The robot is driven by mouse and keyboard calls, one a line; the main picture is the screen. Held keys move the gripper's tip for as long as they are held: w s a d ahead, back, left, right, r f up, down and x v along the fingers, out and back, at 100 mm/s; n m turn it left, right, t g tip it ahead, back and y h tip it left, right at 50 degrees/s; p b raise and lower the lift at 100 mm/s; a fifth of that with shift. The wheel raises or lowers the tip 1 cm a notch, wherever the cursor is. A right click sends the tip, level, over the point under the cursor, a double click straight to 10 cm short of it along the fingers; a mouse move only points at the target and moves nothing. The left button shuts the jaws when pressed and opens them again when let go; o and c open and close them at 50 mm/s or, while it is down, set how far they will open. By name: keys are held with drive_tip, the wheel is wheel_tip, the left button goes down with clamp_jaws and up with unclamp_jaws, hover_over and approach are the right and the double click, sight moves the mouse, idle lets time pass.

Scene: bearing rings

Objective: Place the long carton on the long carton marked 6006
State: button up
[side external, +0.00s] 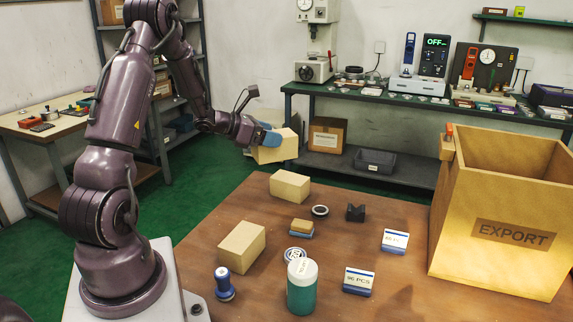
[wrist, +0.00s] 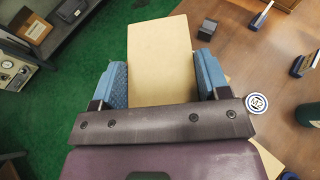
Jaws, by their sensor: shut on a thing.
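My gripper (side external: 268,138) is shut on a plain tan long carton (side external: 277,151), held in the air beyond the table's far left edge. In the wrist view the blue fingers of my gripper (wrist: 160,80) press on both sides of this carton (wrist: 160,45). Two similar tan cartons rest on the table: one (side external: 290,186) near the far left edge, below and slightly right of the held one, and one (side external: 241,247) nearer the front left. No 6006 marking is readable on either, so I cannot tell which carries it.
A large open EXPORT crate (side external: 512,264) stands at the right of the brown table (side external: 395,278).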

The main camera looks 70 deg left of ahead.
drive_tip(key=w+a+f, duration=0.2)
drive_tip(key=w, duration=0.1)
drive_tip(key=shift+w+a, duration=0.2)
drive_tip(key=shift+a, duration=0.2)
drive_tip(key=shift+w+a+f, duration=0.65)
drive_tip(key=shift+w+f, duration=0.05)
drive_tip(key=shift+f, duration=0.8)
drive_tip(key=shift+w+a+f, duration=0.7)
drive_tip(key=shift+f, duration=0.85)
drive_tip(key=shift+w+a+f, duration=0.65)
drive_tip(key=shift+w+f, duration=0.05)
drive_tip(key=shift+f, duration=0.8)
drive_tip(key=shift+f, duration=0.1)
drive_tip(key=o, duration=1.4)
drive_tip(key=shift+f, duration=0.15)
